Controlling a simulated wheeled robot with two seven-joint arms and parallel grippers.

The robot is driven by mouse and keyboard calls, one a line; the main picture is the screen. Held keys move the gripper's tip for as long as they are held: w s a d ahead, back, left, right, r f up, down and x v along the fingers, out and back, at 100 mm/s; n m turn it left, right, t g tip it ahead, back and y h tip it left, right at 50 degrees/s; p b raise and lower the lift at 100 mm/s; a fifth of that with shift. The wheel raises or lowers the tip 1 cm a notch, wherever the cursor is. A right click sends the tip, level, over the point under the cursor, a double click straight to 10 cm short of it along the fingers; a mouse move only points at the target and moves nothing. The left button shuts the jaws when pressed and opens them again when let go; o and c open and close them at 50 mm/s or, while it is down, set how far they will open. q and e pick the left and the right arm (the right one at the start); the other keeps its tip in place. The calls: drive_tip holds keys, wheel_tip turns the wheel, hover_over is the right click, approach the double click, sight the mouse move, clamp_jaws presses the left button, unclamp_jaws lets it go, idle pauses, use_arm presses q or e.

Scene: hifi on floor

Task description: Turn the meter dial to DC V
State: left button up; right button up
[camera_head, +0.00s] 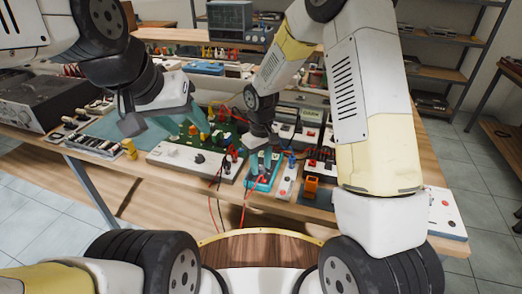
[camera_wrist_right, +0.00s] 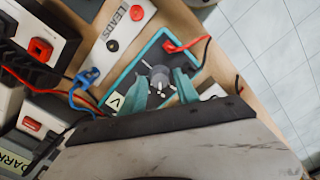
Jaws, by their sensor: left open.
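The meter (camera_head: 262,183) is a small teal-framed box near the table's front edge; red and black leads run from it. In the right wrist view the meter (camera_wrist_right: 148,50) has a dark face, white marks and a round grey dial (camera_wrist_right: 158,76). A pale label with a V lies at its lower left corner. My right gripper (camera_head: 264,157) is over the meter. In the wrist view its teal fingers (camera_wrist_right: 161,82) stand apart on either side of the dial; contact cannot be told. My left gripper (camera_head: 160,121) is open and empty above the table, left of the meter.
A white box marked LEADS (camera_wrist_right: 122,28) stands beside the meter. A green circuit board (camera_head: 215,132), a white panel (camera_head: 190,160) and an orange part (camera_head: 311,188) are close by. Loose leads hang over the front edge. A grey instrument (camera_head: 40,100) stands at the left.

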drive_tip(key=shift+o, duration=0.3)
wheel_tip(320, 180, up, 8)
drive_tip(key=shift+f, duration=0.1)
idle(0.4)
drive_tip(key=shift+d+r, duration=0.1)
drive_tip(key=shift+r, duration=0.15)
wheel_tip(320, 180, up, 7)
drive_tip(key=m+t, duration=0.1)
drive_tip(key=m, duration=0.1)
hover_over(262, 167)
drive_tip(key=s+d, duration=0.2)
drive_tip(key=d, duration=0.2)
drive_tip(key=s+d+r+m+t, duration=0.1)
drive_tip(key=s+d+r, duration=0.2)
drive_tip(key=s, duration=0.3)
drive_tip(key=s+d+r+m+t+y, duration=0.1)
drive_tip(key=s+d+r+m+t, duration=0.1)
drive_tip(key=s+r, duration=0.3)
drive_tip(key=s+d+r+m+t+y, duration=0.1)
drive_tip(key=s+d+r+m+t, duration=0.1)
drive_tip(key=s+d+r, duration=0.2)
drive_tip(key=s, duration=0.3)
drive_tip(key=shift+d+r, duration=0.35)
drive_tip(key=shift+r, duration=0.05)
